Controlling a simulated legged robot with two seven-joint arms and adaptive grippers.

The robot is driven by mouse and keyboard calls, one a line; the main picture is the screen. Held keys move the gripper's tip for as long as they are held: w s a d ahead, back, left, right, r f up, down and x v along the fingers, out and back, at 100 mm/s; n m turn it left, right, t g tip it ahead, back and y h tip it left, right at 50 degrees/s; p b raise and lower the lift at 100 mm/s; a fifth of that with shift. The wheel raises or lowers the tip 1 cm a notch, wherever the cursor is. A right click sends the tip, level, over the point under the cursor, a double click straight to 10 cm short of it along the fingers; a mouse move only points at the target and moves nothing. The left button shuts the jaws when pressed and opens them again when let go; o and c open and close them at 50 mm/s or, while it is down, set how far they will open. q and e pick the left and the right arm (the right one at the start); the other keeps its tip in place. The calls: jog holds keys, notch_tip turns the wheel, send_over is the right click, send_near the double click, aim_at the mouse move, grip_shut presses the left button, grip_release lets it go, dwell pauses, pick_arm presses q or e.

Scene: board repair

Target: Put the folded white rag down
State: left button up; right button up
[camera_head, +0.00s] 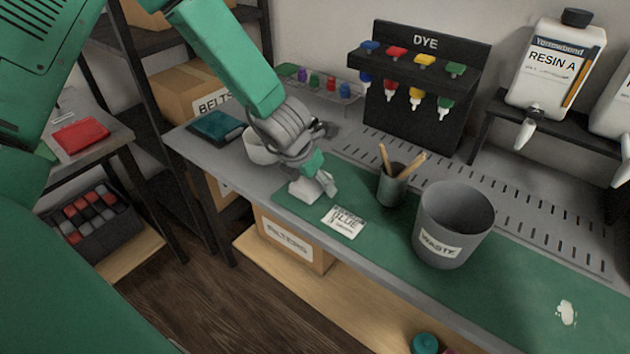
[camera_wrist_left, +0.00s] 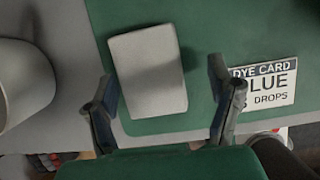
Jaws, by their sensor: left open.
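The folded white rag (camera_wrist_left: 148,72) lies flat on the green mat (camera_wrist_left: 206,22) in the left wrist view, as a pale rounded rectangle. In the head view the rag (camera_head: 303,190) shows partly under my left gripper (camera_head: 322,182). In the left wrist view my left gripper (camera_wrist_left: 165,100) has its fingers spread apart, one on each side of the rag's near part. I cannot tell whether either finger touches the rag. My right gripper is not in view.
A dye card (camera_head: 343,222) lies right beside the rag. A white bowl (camera_head: 261,146) stands behind the arm. A pencil cup (camera_head: 393,184) and a waste bin (camera_head: 452,226) stand to the right. The mat's far right holds a white spill (camera_head: 566,312).

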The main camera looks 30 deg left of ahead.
pick_arm(q)
jog(key=p+v, duration=0.1)
jog(key=v, duration=0.2)
jog(key=p+v, duration=0.1)
jog(key=v, duration=0.2)
jog(key=a+v, duration=0.1)
jog(key=v, duration=0.3)
jog(key=shift+p, duration=0.4)
jog(key=shift+s+d+r, duration=0.25)
jog(key=shift+d+r, duration=0.15)
jog(key=shift+r, duration=0.05)
jog(key=shift+a, duration=0.1)
